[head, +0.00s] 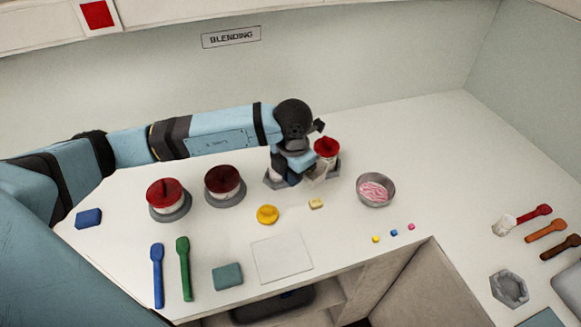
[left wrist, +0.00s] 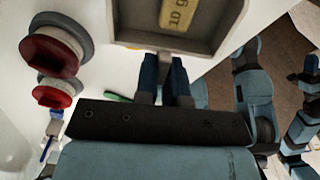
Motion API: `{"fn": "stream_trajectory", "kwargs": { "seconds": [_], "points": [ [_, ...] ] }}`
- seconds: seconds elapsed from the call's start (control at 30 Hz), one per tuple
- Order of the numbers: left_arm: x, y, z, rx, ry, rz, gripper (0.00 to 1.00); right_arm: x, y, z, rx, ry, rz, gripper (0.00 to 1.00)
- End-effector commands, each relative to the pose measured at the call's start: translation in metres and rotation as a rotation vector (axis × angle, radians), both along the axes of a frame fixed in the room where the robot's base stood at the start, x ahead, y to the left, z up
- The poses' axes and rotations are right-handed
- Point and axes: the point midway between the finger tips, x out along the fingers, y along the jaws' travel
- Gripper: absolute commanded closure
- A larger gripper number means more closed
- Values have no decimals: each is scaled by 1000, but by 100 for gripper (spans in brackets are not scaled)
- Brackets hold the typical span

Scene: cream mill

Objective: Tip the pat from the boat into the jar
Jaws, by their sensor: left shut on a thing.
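My left gripper (left wrist: 166,88) is shut on the handle of a grey boat (left wrist: 135,38). A yellow pat (left wrist: 180,12) with dark lettering lies inside the boat in the left wrist view. In the head view my left gripper (head: 287,179) points down over the back of the table, and a small yellow block (head: 316,204) shows just right of it; the boat's outline is hard to make out there. Jars with red lids stand left of the gripper (head: 166,193), (head: 225,181), and another red-topped one (head: 327,148) stands just behind it. My right gripper is not in view.
A round yellow piece (head: 267,214) and a bowl of pink strands (head: 376,189) flank the gripper. Blue and green spoons (head: 184,268), a teal block (head: 227,277) and a white square (head: 282,258) lie in front. Small cubes (head: 393,232) lie near the front edge.

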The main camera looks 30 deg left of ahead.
Motion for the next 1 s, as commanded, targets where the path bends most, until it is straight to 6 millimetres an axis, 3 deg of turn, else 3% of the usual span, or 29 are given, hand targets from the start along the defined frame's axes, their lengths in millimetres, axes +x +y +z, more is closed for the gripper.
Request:
{"fn": "stream_trajectory", "kwargs": {
  "seconds": [0.3, 0.5, 0.7, 1.0],
  "points": [
    [6, 7, 2, 1, 0, 726, 100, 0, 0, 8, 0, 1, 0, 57],
    [8, 10, 2, 2, 1, 1041, 100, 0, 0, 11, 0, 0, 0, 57],
    [9, 11, 0, 1, 6, 1161, 100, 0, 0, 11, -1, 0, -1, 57],
    [11, 14, -11, -24, 89, 1168, 100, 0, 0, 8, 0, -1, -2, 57]
  ]
}}
